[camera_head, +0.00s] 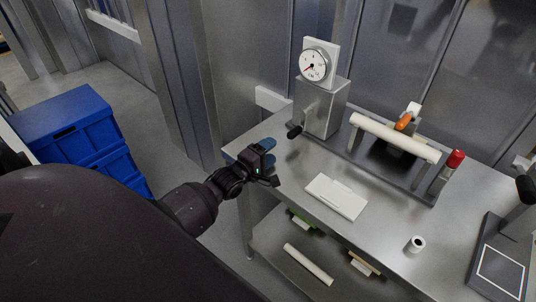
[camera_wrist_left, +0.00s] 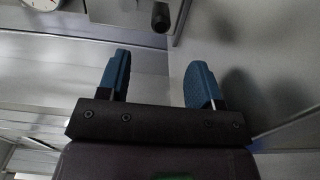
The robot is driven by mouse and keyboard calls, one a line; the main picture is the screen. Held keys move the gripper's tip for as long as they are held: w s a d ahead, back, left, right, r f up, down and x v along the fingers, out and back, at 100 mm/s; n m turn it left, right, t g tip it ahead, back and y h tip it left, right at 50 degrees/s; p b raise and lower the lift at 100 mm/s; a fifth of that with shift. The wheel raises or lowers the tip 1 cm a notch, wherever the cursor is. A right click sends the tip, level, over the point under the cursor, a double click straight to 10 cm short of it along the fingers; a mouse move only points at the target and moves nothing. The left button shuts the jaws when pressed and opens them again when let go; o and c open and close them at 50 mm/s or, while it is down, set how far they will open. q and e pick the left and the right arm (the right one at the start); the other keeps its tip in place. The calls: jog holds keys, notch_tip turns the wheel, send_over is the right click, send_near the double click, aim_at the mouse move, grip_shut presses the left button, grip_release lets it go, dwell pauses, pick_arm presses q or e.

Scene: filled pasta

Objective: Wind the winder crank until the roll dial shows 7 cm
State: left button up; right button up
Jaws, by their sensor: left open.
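The winder (camera_head: 321,107) is a grey metal box standing at the back left of the steel table. A round white roll dial (camera_head: 314,65) with a red needle is mounted on top; its numbers are too small to read. The winder crank has a black handle (camera_head: 295,131) low at the box's left front. My left gripper (camera_head: 266,152) is open and empty at the table's left edge, apart from the handle. In the left wrist view its blue fingertips (camera_wrist_left: 158,80) are spread, with the black crank handle (camera_wrist_left: 161,17) beyond them. My right gripper is not in view.
A white roll (camera_head: 394,137) lies across a stand right of the winder. A red-capped tube (camera_head: 448,172), a white plate (camera_head: 336,196) and a small white cylinder (camera_head: 415,244) are on the table (camera_head: 375,235). Blue crates (camera_head: 75,130) stand at left.

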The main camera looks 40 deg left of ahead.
aim_at(289, 137)
pick_arm(q)
jog(key=w, duration=0.1)
jog(key=w+b, duration=0.1)
jog(key=shift+w+d+f, duration=0.15)
jog(key=shift+w+f, duration=0.05)
jog(key=shift+w, duration=0.1)
jog(key=w+b, duration=0.2)
jog(key=w, duration=0.2)
jog(key=shift+d, duration=0.15)
jog(key=shift+w+b, duration=0.35)
jog(key=shift+w, duration=0.45)
jog(key=shift+w+d+r+b, duration=0.1)
jog(key=shift+w+b, duration=0.15)
jog(key=shift+w, duration=0.6)
jog(key=shift+w+d+r+b, duration=0.1)
jog(key=shift+w+b, duration=0.1)
jog(key=shift+w, duration=0.6)
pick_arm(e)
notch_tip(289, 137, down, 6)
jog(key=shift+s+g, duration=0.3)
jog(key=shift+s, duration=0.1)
